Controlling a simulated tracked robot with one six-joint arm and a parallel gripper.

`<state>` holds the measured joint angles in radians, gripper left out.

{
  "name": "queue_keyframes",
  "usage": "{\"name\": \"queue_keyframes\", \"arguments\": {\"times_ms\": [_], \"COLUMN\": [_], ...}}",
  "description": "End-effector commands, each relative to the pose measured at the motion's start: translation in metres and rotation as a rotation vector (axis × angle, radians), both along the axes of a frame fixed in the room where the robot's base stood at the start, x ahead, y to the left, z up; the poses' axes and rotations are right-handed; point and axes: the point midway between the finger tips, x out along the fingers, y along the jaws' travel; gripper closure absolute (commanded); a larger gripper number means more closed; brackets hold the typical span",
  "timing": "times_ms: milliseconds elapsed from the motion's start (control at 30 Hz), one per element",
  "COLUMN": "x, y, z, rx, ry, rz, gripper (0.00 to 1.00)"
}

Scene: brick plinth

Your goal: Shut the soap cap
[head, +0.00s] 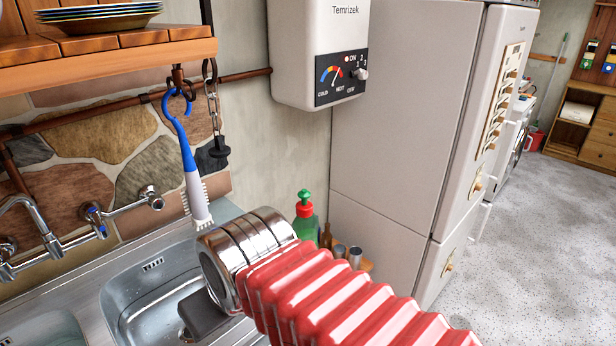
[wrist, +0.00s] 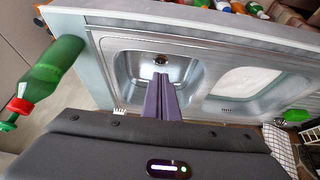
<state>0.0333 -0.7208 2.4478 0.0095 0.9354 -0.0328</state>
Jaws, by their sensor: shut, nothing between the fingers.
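The soap bottle (head: 307,229) is green and stands upright behind my arm, at the far right end of the sink. Its red collar and green soap cap (head: 305,196) show on top; I cannot tell whether the cap is open or shut. My arm hides the bottle's lower part. In the wrist view the green bottle (wrist: 58,62) is at the left, with its green cap (wrist: 8,123) at the lower left. My gripper (wrist: 161,84) is shut and empty over the sink, with the bottle to its left. In the head view my gripper (head: 207,316) is partly hidden by my arm.
The metal sink (head: 133,285) lies below my gripper. Taps (head: 96,218) are on the stone wall. A blue and white brush (head: 188,160) hangs from a hook under the wooden shelf (head: 120,58). A white fridge (head: 400,130) stands right of the bottle.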

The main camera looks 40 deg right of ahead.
Motion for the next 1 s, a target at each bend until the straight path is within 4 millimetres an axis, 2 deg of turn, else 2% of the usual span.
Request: {"name": "queue_keyframes", "arguments": {"times_ms": [267, 600, 800, 1000], "x": [0.034, 0.065, 0.07, 0.065], "y": [-0.045, -0.127, -0.181, -0.235], "z": [0.066, 0.15, 0.192, 0.227], "rx": [-0.018, -0.02, -0.012, -0.003], "ry": [0.057, 0.129, 0.16, 0.181], "rz": [-0.031, -0.032, -0.017, 0.006], "gripper": [1.0, 1.0, 1.0, 1.0]}}
